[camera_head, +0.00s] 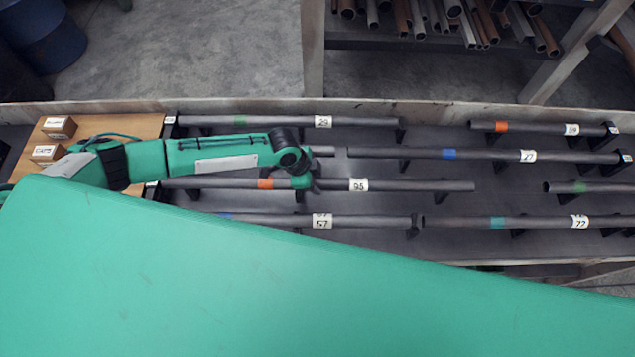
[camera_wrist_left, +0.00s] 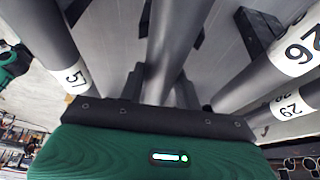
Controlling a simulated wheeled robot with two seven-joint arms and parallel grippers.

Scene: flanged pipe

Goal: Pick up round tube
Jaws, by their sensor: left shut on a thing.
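A grey round tube (camera_head: 420,186) with an orange band and a white number label lies lengthwise in the middle of the rack. My left gripper (camera_head: 304,182) reaches down over it, between the orange band and the label. In the left wrist view the tube (camera_wrist_left: 168,40) runs between the two fingers of my left gripper (camera_wrist_left: 160,95), which is shut on it. I cannot tell whether the tube still touches its supports. My right gripper is not in view.
Parallel tubes lie close by: one labelled 57 (camera_head: 375,221) nearer, one with a blue band (camera_head: 405,152) and one labelled 29 (camera_head: 360,121) farther. More tubes (camera_head: 545,222) lie at the right. A wooden board with small blocks (camera_head: 60,127) is at the left.

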